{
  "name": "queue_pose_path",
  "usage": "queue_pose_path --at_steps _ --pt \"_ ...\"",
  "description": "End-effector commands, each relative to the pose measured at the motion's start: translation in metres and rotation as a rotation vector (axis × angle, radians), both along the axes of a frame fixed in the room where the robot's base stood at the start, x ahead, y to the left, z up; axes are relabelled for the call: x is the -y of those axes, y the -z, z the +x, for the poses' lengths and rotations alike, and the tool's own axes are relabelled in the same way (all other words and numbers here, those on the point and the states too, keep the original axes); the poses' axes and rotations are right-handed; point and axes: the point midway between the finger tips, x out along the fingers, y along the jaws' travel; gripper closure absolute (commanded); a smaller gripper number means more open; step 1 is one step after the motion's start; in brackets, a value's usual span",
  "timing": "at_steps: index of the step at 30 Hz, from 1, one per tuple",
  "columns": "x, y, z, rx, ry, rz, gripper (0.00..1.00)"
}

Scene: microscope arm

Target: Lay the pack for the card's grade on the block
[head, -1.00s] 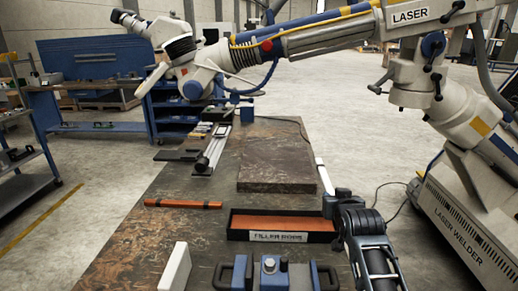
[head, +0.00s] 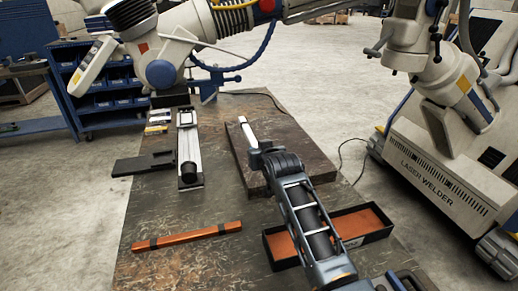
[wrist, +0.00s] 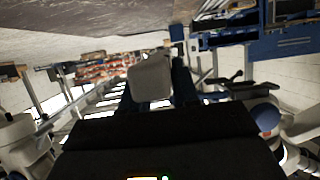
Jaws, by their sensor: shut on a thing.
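The block is a dark stone slab (head: 285,140) on the worktable in the head view; its dark surface also crosses the top of the wrist view (wrist: 60,15). My gripper (wrist: 160,92) is shut on a pale slab-like thing (wrist: 150,75). In the head view this pale thing shows as a narrow white strip (head: 247,131) over the block's left part; I cannot tell whether it touches the block or what is written on it. An orange rod pack with dark bands (head: 187,236) lies on the table left of my arm. No card's grade is readable.
A rail with a black cylinder (head: 188,150) and dark flat plates (head: 145,163) stand left of the block.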

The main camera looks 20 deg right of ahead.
Motion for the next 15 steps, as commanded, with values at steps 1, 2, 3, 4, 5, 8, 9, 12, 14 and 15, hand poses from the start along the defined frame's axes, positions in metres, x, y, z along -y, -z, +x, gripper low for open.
queue_pose_path --at_steps 1,2,3,4,5,8,9,12,14,15 --pt "0.004 0.003 0.008 0.001 0.002 0.0 1.0" --pt "0.005 0.006 0.013 0.0 0.002 0.0 1.0" --pt "0.008 0.018 0.02 0.002 0.004 0.001 1.0" --pt "0.009 0.021 0.025 0.003 0.003 0.001 1.0" --pt "0.01 0.024 0.029 0.003 0.002 0.0 1.0" --pt "0.014 0.032 0.041 0.003 0.001 0.001 1.0" --pt "0.015 0.035 0.045 0.004 0.001 0.001 1.0" --pt "0.019 0.041 0.056 0.004 0.002 0.0 1.0" --pt "0.021 0.045 0.062 0.003 0.002 -0.001 1.0" --pt "0.022 0.047 0.066 0.003 0.001 0.0 1.0"
